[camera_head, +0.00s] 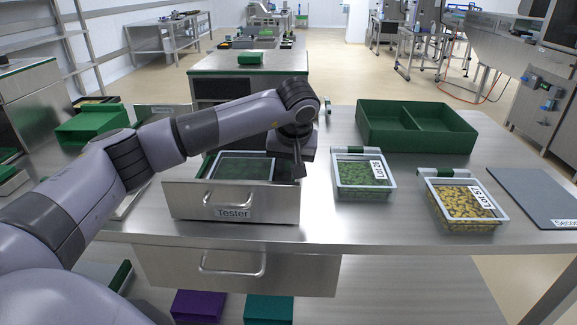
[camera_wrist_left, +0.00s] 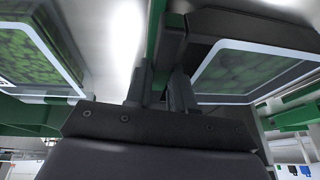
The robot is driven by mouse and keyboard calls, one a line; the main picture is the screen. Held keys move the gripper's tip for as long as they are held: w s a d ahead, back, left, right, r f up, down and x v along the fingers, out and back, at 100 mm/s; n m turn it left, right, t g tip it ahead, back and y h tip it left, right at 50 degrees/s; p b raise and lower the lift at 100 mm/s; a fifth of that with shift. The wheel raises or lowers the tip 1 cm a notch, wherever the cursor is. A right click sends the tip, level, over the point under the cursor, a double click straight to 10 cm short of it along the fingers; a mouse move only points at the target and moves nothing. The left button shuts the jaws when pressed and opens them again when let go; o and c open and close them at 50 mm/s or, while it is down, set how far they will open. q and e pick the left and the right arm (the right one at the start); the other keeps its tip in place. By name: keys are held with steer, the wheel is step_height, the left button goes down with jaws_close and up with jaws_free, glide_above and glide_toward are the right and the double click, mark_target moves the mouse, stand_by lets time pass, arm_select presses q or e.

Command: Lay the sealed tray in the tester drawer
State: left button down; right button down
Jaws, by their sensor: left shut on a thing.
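The tester drawer (camera_head: 236,205), a metal box with a front handle and a "Tester" label, stands open on the bench. A tray with a pale rim (camera_head: 245,180) and dark green contents lies within its walls; I cannot tell whether it rests on the bottom. My left gripper (camera_head: 299,165) points down at the drawer's right side, beside this tray. In the left wrist view its fingers (camera_wrist_left: 163,80) are shut on a narrow green part (camera_wrist_left: 155,35), likely the tray's grip, between two pale-rimmed trays, one on the right (camera_wrist_left: 250,72). My right gripper is not in view.
To the right stand a tray of green pieces (camera_head: 362,180) and a tray of yellow pieces (camera_head: 464,208), both with white labels. A green divided bin (camera_head: 415,125) is behind them, and a dark grey mat (camera_head: 535,195) lies far right. A lower drawer (camera_head: 235,268) shows below the tabletop.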

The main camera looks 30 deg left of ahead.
arm_select(q)
steer(key=c, duration=1)
jaws_free()
